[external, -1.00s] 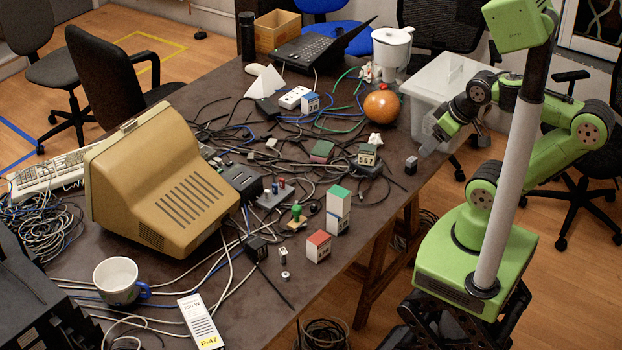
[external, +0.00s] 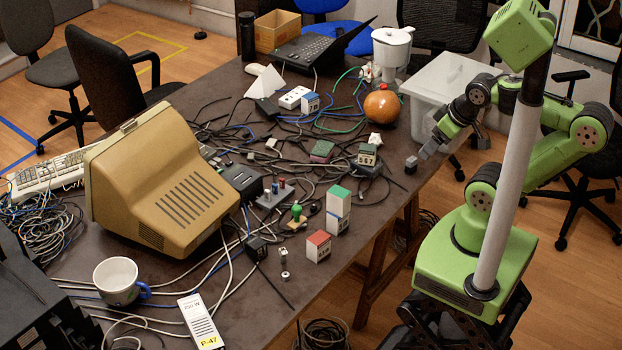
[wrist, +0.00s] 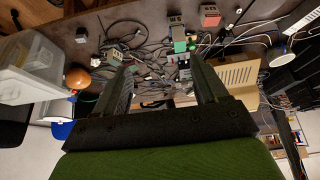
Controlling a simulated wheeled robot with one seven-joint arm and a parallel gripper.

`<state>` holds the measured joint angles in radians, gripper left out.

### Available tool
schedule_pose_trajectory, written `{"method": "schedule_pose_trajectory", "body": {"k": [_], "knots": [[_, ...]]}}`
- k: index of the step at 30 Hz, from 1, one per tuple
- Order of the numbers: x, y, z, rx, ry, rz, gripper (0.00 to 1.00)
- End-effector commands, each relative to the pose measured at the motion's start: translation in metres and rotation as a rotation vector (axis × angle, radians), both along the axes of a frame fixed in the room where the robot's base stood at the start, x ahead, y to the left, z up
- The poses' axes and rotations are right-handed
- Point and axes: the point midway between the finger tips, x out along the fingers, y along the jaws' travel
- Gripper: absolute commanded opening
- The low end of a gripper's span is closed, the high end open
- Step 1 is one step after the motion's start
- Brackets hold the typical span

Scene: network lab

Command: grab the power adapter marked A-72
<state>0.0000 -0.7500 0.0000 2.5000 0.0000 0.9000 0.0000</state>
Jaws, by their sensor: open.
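No label reading A-72 is legible in either view, so I cannot tell for certain which thing is that power adapter. A small dark block with a grey top (external: 411,164) stands alone near the table's right edge; it also shows in the wrist view (wrist: 82,35). A black adapter-like block (external: 257,248) lies among cables near the front middle, its marking unreadable. My gripper (external: 428,150) is just beyond the table's right edge, close to the small dark block and above it. In the wrist view my gripper (wrist: 163,66) has its fingers wide apart with nothing held between them.
The table (external: 350,262) is crowded with cables. A clear bin (external: 440,85) stands behind my gripper. A beige monitor (external: 165,190) fills the left.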

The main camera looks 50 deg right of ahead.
Motion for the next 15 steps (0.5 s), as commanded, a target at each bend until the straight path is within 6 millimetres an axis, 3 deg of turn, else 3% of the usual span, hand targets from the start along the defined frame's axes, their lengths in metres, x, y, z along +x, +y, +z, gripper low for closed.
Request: {"method": "schedule_pose_trajectory", "body": {"k": [10,13,15], "knots": [[0.006,0.0,-0.003,0.006,0.006,-0.011,0.77],[0.035,0.003,-0.017,0.023,0.024,-0.066,0.77],[0.068,0.011,-0.035,0.026,0.032,-0.13,0.77]]}}
